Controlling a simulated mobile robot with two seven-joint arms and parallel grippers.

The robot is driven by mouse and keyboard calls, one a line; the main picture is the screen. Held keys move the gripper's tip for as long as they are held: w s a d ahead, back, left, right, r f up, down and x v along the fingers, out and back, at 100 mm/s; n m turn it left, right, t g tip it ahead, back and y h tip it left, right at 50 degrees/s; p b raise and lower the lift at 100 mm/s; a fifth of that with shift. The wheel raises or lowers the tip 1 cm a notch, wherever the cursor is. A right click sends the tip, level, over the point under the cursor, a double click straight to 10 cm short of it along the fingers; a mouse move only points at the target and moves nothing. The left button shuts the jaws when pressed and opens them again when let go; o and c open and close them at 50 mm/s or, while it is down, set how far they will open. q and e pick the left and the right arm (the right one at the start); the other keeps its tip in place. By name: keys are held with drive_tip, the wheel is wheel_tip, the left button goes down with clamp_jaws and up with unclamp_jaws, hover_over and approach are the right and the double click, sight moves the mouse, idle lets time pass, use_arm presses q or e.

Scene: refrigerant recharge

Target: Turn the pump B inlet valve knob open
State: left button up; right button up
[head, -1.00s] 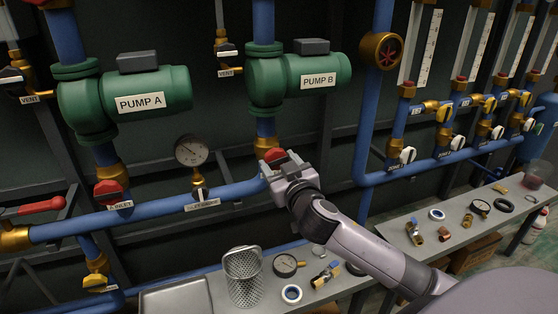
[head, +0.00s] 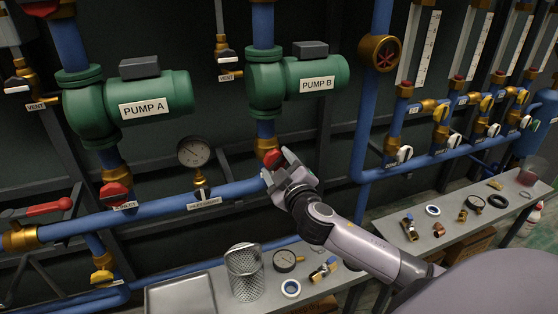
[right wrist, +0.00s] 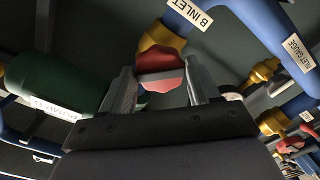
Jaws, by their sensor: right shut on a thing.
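The pump B inlet valve knob (head: 271,158) is red and sits on a brass valve body under the green pump B (head: 318,80). My right gripper (head: 280,169) reaches it from the lower right and is shut on it. In the right wrist view the red knob (right wrist: 160,72) lies between the two fingers, with its brass body behind it and a "B INLET" label (right wrist: 188,12) on the blue pipe above. The gripper partly hides the knob in the head view. My left gripper is not in view.
Pump A (head: 140,103) and its red inlet knob (head: 116,194) are at the left. A pressure gauge (head: 193,151) stands on the blue pipe between the pumps. Below, a bench (head: 216,290) holds a perforated cup (head: 244,272) and several loose fittings.

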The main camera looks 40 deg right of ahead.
drive_tip(key=shift+s+a+f, duration=0.1)
drive_tip(key=shift+a+f, duration=0.05)
drive_tip(key=shift+f, duration=0.05)
drive_tip(key=n+p, duration=0.1)
drive_tip(key=n, duration=0.1)
drive_tip(key=shift+r+n+p, duration=0.15)
drive_tip(key=shift+n+p, duration=0.55)
drive_tip(key=shift+n, duration=0.5)
drive_tip(key=shift+f+n, duration=0.2)
drive_tip(key=shift+n, duration=0.1)
